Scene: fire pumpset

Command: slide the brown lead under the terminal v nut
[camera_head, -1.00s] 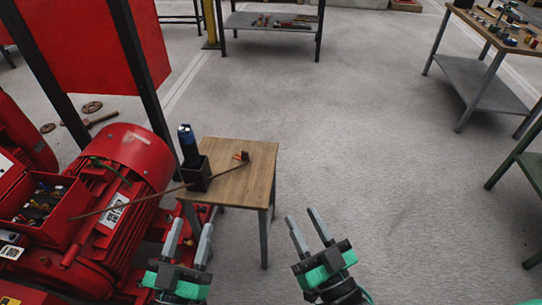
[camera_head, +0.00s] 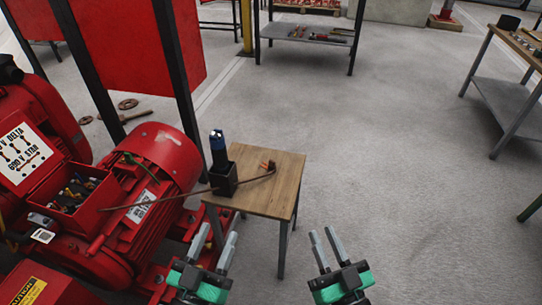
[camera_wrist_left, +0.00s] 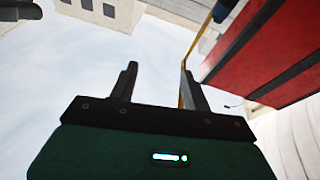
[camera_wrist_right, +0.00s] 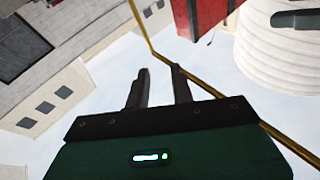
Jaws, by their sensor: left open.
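The brown lead (camera_head: 199,191) runs from the open red terminal box (camera_head: 56,205) on the red motor (camera_head: 165,163) across to a small wooden table (camera_head: 288,168). An orange end piece (camera_head: 268,166) lies by its far end on the tabletop. Inside the box, several terminals and coloured wires show, but the V nut is too small to make out. My left gripper (camera_head: 216,243) is open and empty, in front of the table and right of the motor. My right gripper (camera_head: 322,234) is open and empty, right of the table's front. The wrist views show no task objects.
A black holder with a blue-topped tool (camera_head: 219,150) stands on the small table's left edge. The box's lid with a wiring diagram (camera_head: 25,152) stands behind it. A red panel on dark posts (camera_head: 128,40) rises behind the motor. The floor right of the table is clear.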

